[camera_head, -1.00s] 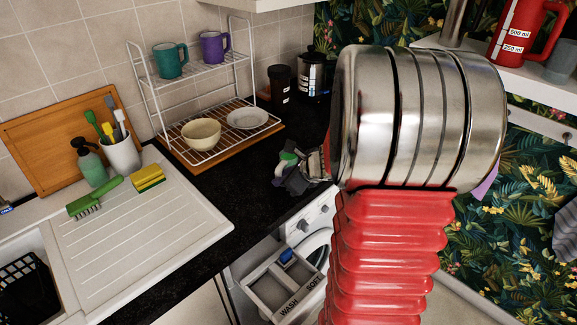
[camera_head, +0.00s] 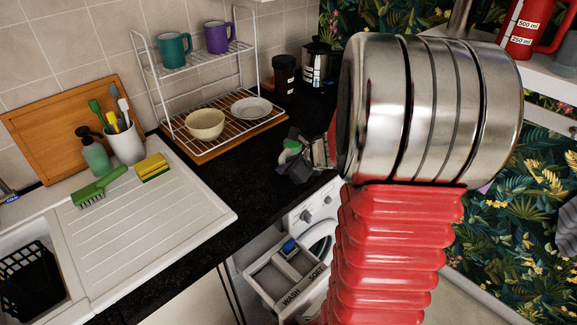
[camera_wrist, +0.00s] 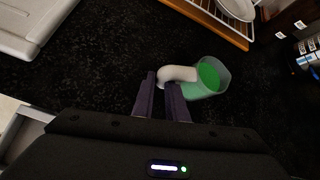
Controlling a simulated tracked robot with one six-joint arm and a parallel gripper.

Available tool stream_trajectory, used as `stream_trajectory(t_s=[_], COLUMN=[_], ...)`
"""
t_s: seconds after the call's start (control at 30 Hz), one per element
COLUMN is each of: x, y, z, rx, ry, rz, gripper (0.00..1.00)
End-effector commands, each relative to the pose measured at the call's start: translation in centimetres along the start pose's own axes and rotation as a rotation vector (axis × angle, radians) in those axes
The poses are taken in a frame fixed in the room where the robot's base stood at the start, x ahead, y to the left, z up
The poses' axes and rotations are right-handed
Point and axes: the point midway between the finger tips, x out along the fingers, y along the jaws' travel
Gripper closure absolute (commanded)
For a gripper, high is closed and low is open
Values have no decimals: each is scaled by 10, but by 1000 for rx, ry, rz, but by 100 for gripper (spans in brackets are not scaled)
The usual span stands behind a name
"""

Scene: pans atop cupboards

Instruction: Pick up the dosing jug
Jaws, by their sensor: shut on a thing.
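The dosing jug (camera_wrist: 207,80) is a small translucent cup with green liquid and a curved white handle, in the upper middle of the wrist view. It looks tilted there. My gripper (camera_wrist: 162,83) has its two dark fingers closed at the end of the white handle. In the head view, the jug's green (camera_head: 290,149) shows among the dark gripper parts (camera_head: 297,166), over the black worktop. Most of the jug is hidden there. I cannot tell whether it touches the worktop.
A white dish rack (camera_head: 225,134) with a bowl and plate stands behind. A dark cup (camera_head: 284,75) and a metal pot (camera_head: 317,65) stand at the back. The sink drainer (camera_head: 150,215) is left. An open washing-machine drawer (camera_head: 285,283) sits below. My arm blocks the centre right.

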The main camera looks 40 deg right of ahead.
Motion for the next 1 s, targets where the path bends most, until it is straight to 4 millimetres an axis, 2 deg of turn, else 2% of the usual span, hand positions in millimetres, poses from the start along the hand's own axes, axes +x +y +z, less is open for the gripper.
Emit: stream_trajectory(t_s=[0.6,1.0], x=[-59,-63], y=[-21,-22], z=[59,62], rx=[-2,0], ry=[-2,0], rz=[-4,-2], gripper=[100,100])
